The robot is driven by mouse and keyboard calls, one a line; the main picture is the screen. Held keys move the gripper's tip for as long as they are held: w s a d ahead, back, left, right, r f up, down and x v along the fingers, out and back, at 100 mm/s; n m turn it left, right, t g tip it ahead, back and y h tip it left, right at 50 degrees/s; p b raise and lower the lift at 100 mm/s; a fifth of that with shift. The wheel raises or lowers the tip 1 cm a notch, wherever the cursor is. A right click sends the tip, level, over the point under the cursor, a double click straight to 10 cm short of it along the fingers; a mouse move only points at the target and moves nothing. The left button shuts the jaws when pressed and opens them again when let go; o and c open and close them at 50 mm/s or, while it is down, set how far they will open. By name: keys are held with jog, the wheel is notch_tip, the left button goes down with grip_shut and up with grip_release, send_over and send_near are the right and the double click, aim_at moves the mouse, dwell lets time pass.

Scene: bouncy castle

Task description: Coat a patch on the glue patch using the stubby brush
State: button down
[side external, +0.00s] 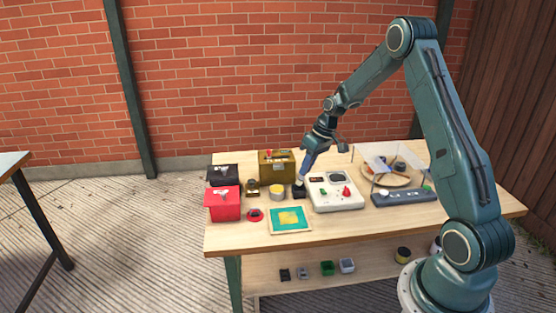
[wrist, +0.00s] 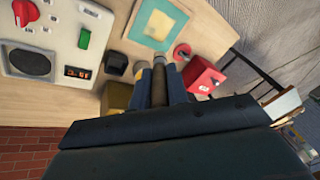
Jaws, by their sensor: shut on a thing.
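The glue patch is a teal square with a yellow area, framed in pale wood (side external: 290,219), flat near the table's front edge; it also shows at the top of the wrist view (wrist: 157,22). My gripper (side external: 303,178) points down behind it, beside the white console. In the wrist view my gripper (wrist: 160,82) is shut on a short grey-brown cylindrical handle (wrist: 159,88), which appears to be the stubby brush. Its bristles are hidden. A yellow-topped round tin (side external: 277,191) stands behind the patch. A small black holder (side external: 298,192) stands below my gripper.
A white console (side external: 335,194) with a red knob stands right of my gripper. A red box (side external: 222,204), red disc (side external: 255,215) and black box (side external: 222,175) are left. A brass box (side external: 276,166) is behind. A clear-covered tray (side external: 390,178) stands right.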

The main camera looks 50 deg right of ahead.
jog(key=shift+f, duration=0.1)
jog(key=shift+f, duration=2.4)
jog(key=shift+r, duration=0.45)
jog(key=shift+f, duration=0.1)
